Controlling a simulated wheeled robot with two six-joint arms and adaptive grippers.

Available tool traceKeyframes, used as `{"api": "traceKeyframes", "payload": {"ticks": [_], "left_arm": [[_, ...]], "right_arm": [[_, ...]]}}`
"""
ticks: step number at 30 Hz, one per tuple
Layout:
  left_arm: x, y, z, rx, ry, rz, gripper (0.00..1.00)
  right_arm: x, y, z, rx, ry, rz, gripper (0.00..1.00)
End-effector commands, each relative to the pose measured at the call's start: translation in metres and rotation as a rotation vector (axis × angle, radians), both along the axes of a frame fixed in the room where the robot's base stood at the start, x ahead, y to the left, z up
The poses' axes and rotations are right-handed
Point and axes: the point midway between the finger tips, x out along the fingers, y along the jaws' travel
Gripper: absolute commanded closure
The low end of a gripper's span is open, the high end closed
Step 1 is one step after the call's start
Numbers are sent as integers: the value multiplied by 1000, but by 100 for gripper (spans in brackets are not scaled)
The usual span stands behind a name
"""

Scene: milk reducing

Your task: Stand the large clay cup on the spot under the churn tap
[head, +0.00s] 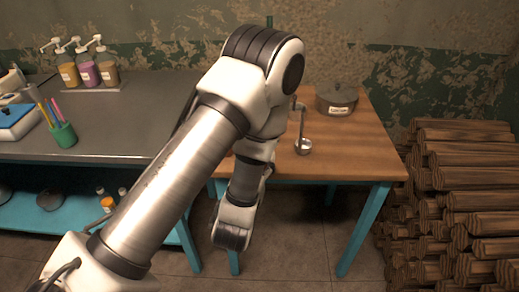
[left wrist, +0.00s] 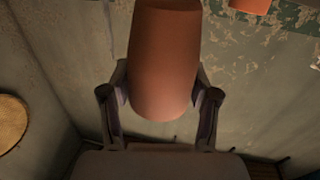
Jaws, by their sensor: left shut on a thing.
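A terracotta-coloured clay cup (left wrist: 162,50) fills the upper middle of the left wrist view. My left gripper (left wrist: 160,85) is shut on it, with one finger on each side. The cup's top end is cut off by the frame edge. In the head view my left arm reaches over the wooden table, and its gripper and the cup cannot be made out there. No churn tap or spot under it can be identified; my arm covers part of the table. My right gripper is in neither view.
The wooden table (head: 360,135) holds a lidded grey pot (head: 336,99) and a small metal cup or ladle (head: 303,146). Stacked logs (head: 455,210) stand right. The grey counter (head: 120,125) holds pump bottles (head: 88,72) and a green pen cup (head: 63,135).

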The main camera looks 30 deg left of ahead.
Motion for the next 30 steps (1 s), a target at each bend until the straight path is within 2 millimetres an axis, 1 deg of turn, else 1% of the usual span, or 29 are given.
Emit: {"api": "traceKeyframes", "payload": {"ticks": [2, 3, 6, 9, 15, 17, 18, 24, 30], "left_arm": [[16, 12, -3, -8, -11, 7, 81], [19, 12, -14, -2, -11, 7, 81], [27, 16, -16, -2, -12, 12, 81], [32, 20, -16, -1, -11, 12, 81], [36, 23, -14, 0, -9, 0, 81], [48, 30, -4, -4, -6, 1, 81], [56, 36, -5, -5, -5, 3, 81], [98, 60, -9, 0, -4, 1, 81], [120, 73, -12, 2, -5, 0, 81]], "right_arm": [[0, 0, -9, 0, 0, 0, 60], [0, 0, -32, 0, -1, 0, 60], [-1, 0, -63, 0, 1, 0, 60], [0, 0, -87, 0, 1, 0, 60], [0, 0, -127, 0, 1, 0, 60], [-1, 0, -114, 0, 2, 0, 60], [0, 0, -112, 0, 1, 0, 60], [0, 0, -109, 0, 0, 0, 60], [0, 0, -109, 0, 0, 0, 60]]}}
